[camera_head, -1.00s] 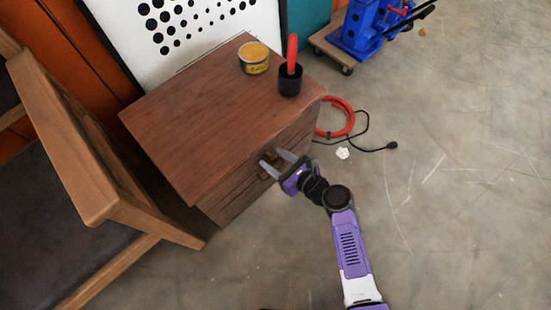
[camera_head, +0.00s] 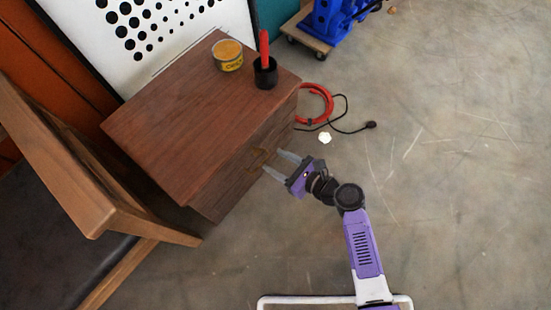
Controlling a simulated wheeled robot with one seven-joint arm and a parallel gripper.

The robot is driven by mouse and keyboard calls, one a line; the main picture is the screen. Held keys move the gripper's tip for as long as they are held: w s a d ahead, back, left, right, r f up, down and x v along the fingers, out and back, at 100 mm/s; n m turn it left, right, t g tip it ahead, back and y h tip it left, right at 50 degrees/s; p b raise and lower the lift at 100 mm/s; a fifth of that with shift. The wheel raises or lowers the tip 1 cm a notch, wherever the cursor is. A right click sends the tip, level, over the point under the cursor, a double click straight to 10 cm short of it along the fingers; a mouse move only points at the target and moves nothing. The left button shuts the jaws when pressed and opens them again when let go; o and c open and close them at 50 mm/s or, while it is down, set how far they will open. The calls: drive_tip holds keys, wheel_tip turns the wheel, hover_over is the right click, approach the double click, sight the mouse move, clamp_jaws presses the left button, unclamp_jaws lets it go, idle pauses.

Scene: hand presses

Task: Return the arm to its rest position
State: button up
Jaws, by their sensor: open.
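My gripper (camera_head: 277,165) is open and empty, its two grey fingers pointing left toward the front of a wooden cabinet (camera_head: 190,125). The fingertips are close to a brass-coloured drawer handle (camera_head: 257,157); whether they touch it I cannot tell. The drawers look shut. My purple and white arm reaches up from the bottom of the view, bent at its black joints.
A wooden chair (camera_head: 90,190) is at left. A red hose (camera_head: 318,104), black cable and white scrap lie on the floor. The floor at right is clear.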

idle(0.4)
drive_tip(key=w+d+r+n+t+h, duration=0.2)
drive_tip(key=w+d+n+h, duration=0.1)
drive_tip(key=d+n, duration=0.15)
drive_tip(key=s+d+r+n+t+h, duration=0.35)
drive_tip(key=s+d+r+n, duration=0.2)
drive_tip(key=d+n, duration=0.35)
drive_tip(key=s+d+r+n+h, duration=0.25)
drive_tip(key=s+r+n, duration=0.5)
drive_tip(key=s, duration=0.65)
drive_tip(key=s+d+r+n+h, duration=0.2)
drive_tip(key=s+d+r+n, duration=0.25)
drive_tip(key=s+r, duration=0.75)
wheel_tip(320, 180, up, 23)
drive_tip(key=s+p, duration=0.1)
drive_tip(key=p, duration=2.3)
drive_tip(key=shift+a+t, duration=0.35)
drive_tip(key=shift+t, duration=0.1)
